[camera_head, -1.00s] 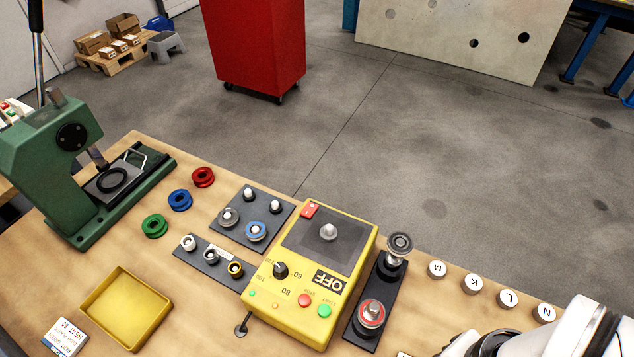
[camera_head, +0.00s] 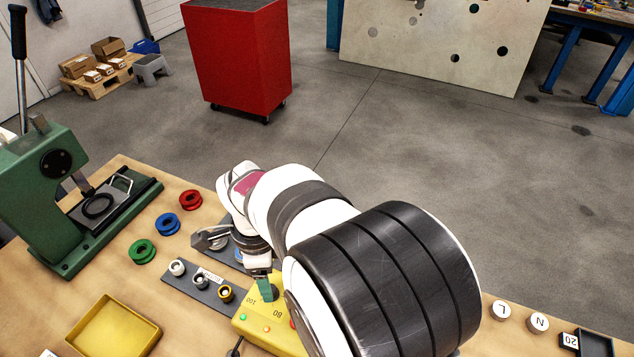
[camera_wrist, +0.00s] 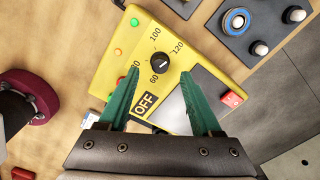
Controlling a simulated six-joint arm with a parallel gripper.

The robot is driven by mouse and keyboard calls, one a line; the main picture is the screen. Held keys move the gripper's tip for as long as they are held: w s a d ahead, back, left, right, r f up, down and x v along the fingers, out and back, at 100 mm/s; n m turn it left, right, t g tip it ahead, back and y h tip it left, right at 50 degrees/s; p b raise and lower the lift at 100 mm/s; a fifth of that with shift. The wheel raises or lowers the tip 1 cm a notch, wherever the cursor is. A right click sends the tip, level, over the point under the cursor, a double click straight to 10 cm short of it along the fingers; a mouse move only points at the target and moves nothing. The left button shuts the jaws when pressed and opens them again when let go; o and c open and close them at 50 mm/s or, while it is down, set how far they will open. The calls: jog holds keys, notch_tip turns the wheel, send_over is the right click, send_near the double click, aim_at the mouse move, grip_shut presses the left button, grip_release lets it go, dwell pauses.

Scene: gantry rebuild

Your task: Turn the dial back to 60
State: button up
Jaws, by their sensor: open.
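The yellow control box (camera_wrist: 205,62) lies under my gripper in the wrist view. Its black dial (camera_wrist: 160,62) has a small white mark and sits among the printed numbers 60, 80, 100 and 120; I cannot tell exactly which number the mark points to. My gripper (camera_wrist: 160,73) has two green fingers, open, one on each side of the dial; whether they touch it I cannot tell. In the head view only a corner of the box (camera_head: 256,331) shows; my arm hides most of it, and one green finger shows by the dial.
A sign reading OFF (camera_wrist: 145,104), a dark panel (camera_wrist: 172,108) and a red switch (camera_wrist: 232,99) are on the box. Black plates with small knobs (camera_head: 199,282) stand left of it. A yellow tray (camera_head: 117,331) and colored rings (camera_head: 179,225) lie farther left.

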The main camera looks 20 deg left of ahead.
jog(key=shift+f, duration=1.95)
grip_shut()
